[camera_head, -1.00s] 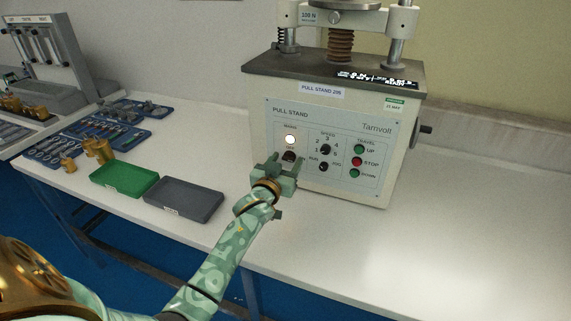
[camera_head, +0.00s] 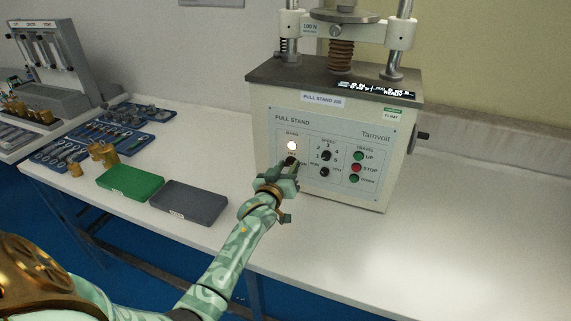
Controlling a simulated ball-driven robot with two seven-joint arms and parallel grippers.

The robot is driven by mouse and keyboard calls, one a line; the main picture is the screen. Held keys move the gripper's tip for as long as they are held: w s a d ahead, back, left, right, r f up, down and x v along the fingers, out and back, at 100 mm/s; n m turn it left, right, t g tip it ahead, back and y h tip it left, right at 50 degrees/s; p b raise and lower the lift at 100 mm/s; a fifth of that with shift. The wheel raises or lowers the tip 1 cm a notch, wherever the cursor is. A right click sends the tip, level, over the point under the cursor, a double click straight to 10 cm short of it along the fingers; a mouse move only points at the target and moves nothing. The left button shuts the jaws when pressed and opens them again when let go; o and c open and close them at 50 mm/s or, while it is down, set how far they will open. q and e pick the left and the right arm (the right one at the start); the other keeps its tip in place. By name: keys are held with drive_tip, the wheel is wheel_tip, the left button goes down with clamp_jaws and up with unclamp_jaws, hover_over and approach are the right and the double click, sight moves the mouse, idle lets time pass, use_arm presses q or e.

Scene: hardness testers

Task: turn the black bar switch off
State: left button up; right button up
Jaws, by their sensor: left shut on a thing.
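The black bar switch (camera_head: 291,160) is on the left of the pull stand's front panel (camera_head: 322,125), just under a lit white lamp (camera_head: 291,145). My left gripper (camera_head: 287,169) is at the switch, its fingers shut on it from below. The gripper covers the lower part of the switch, so its exact angle is hard to tell. My right gripper is not in view.
The speed knob (camera_head: 326,155) and a second black knob (camera_head: 324,172) sit to the right of the switch. Travel buttons, with a red stop button (camera_head: 356,168), are further right. A green tray (camera_head: 130,182) and a grey tray (camera_head: 188,202) lie left on the bench.

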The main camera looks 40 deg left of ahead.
use_arm(q)
drive_tip(key=n+p, duration=0.3)
drive_tip(key=n, duration=0.1)
drive_tip(key=shift+a+r+n, duration=0.1)
drive_tip(key=shift+r+n, duration=0.05)
drive_tip(key=shift+n, duration=0.15)
drive_tip(key=n+p, duration=0.1)
drive_tip(key=n, duration=0.2)
drive_tip(key=shift+f+n+p, duration=0.2)
drive_tip(key=shift+n+p, duration=0.2)
drive_tip(key=n, duration=0.2)
drive_tip(key=shift+f+n, duration=0.1)
drive_tip(key=shift+n, duration=0.2)
drive_tip(key=shift+f+n, duration=0.15)
drive_tip(key=shift+n, duration=1.75)
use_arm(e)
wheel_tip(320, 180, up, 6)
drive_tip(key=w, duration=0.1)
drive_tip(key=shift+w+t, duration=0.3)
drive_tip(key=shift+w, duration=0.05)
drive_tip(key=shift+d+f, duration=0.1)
use_arm(q)
drive_tip(key=o, duration=1)
drive_tip(key=shift+a, duration=0.1)
drive_tip(key=shift+p, duration=0.3)
